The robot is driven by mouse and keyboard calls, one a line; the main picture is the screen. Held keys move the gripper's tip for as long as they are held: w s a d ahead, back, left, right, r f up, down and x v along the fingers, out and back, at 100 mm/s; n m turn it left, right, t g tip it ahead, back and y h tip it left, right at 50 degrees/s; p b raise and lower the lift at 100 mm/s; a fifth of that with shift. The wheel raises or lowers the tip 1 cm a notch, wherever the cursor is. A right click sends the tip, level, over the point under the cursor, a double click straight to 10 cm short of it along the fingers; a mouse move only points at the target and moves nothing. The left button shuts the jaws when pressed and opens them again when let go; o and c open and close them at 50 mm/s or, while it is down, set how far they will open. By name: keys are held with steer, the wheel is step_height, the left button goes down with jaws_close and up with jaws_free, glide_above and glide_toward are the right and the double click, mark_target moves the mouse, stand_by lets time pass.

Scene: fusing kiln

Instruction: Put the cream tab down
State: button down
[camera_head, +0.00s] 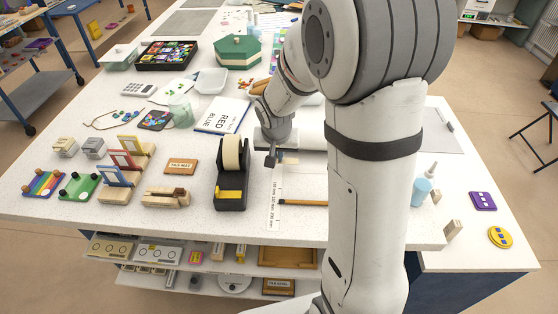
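My gripper (272,158) points down over the white worktop, just right of the black tape dispenser. It is small and dark in this view, and its fingers are hard to make out. A small pale piece (291,157) shows right beside the fingers; I cannot tell whether it is the cream tab or whether it is held. No other cream tab can be clearly picked out. My arm hides much of the worktop's right half.
The tape dispenser (232,172) stands close to the gripper's left. A ruler strip (273,205) and a wooden-handled tool (302,202) lie in front. A "RED BLUE" book (222,116) lies behind.

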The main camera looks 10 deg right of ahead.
mark_target(278, 162)
steer(key=shift+s+f, duration=0.1)
steer(key=shift+f, duration=1.5)
steer(key=shift+f, duration=0.15)
steer(key=c, duration=1.6)
jaws_free()
steer(key=shift+c, duration=0.2)
steer(key=d+v, duration=0.1)
steer(key=v, duration=1)
steer(key=s+r+n, duration=0.1)
steer(key=s+r, duration=0.1)
steer(key=s, duration=0.7)
steer(key=s+r+n+y, duration=0.1)
steer(key=s+r+n, duration=0.1)
steer(key=s, duration=0.7)
steer(key=shift+s+d+r+n, duration=0.2)
steer(key=shift+r+n, duration=0.1)
steer(key=shift+r, duration=0.5)
